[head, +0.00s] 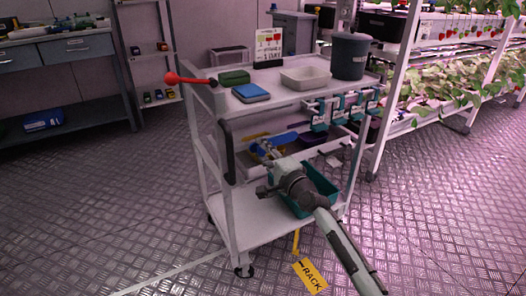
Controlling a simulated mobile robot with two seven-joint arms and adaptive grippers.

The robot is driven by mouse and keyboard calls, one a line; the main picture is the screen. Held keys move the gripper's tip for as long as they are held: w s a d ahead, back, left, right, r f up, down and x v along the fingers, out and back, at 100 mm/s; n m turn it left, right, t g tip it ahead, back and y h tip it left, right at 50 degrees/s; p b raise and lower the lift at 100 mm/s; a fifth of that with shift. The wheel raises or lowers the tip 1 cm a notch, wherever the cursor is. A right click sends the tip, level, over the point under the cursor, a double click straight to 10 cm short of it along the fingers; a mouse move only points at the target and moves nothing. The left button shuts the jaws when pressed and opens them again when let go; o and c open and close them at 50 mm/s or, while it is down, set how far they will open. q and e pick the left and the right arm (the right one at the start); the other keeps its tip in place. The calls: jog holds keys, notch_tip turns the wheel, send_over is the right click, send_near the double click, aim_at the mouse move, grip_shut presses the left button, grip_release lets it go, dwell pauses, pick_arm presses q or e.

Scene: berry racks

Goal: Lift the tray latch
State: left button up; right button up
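My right arm comes in from the lower right, and its gripper (264,180) is in front of the cart's middle level, by the teal bin. Its fingers are small and seen at an angle, so I cannot tell whether they are open or shut. My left gripper is not in view. A red lever with a round knob (172,78) sticks out to the left from the top end of the white cart (215,95). I cannot tell whether this lever is the tray latch. The cart's middle tray (247,168) holds blue, yellow and purple items, partly hidden by my gripper.
On the cart top are a green box (234,77), a blue box (251,93), a white tray (306,84) and a grey bucket (349,58). A teal bin (328,195) is on the lower level. A yellow RACK tag (310,276) hangs below. Plant racks (405,80) stand right.

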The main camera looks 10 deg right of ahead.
jog(key=shift+o, duration=1.1)
jog(key=shift+r, duration=0.1)
jog(key=shift+s, duration=0.15)
jog(key=v, duration=1.1)
jog(key=shift+s+d, duration=0.15)
jog(key=shift+s, duration=0.2)
